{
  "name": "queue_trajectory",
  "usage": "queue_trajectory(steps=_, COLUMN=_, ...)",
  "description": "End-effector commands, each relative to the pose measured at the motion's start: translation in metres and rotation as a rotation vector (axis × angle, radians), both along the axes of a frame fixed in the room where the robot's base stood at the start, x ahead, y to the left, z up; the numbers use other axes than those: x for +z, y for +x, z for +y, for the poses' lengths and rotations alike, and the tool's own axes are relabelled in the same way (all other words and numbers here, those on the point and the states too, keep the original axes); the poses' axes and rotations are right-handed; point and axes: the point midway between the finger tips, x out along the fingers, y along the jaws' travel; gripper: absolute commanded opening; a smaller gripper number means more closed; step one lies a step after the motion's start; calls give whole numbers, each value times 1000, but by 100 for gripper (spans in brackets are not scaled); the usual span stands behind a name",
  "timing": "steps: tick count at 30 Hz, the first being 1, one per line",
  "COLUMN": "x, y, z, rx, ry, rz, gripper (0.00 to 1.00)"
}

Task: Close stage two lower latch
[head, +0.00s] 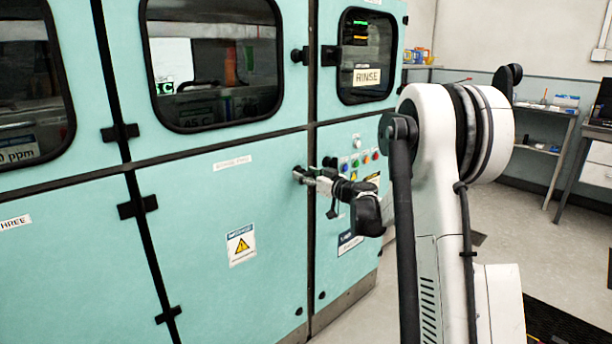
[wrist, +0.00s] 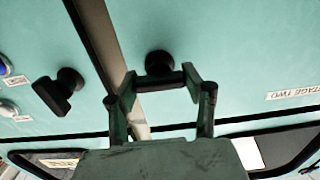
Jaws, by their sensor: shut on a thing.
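The stage two lower latch, a black knob with a short crossbar (wrist: 159,62), sits on the teal door near its edge, close to the seam. In the head view this latch (head: 298,172) is at the upper right corner of the lower door (head: 215,235), partly hidden by my gripper. My gripper (head: 308,178) reaches it from the right. In the wrist view the fingers of my gripper (wrist: 159,84) stand on both sides of the crossbar and are shut on it. The crossbar lies roughly level across the wrist picture. A "STAGE TWO" label (wrist: 296,92) is on the same door.
A second black latch (wrist: 58,90) is on the neighbouring panel across the seam, near coloured buttons (head: 355,163). Upper windowed doors, one labelled "RINSE" (head: 367,76), are above. A shelf (head: 540,150) stands at the back right. Some floor (head: 500,215) on the right is clear.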

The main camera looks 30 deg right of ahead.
Motion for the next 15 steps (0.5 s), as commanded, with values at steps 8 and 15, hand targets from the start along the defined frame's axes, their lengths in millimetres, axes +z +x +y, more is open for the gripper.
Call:
queue_trajectory(steps=8, x=0, y=0, z=0, rx=0, ry=76, rz=21, gripper=18)
queue_trajectory(steps=15, x=0, y=0, z=-1, rx=0, ry=248, rz=69, gripper=18)
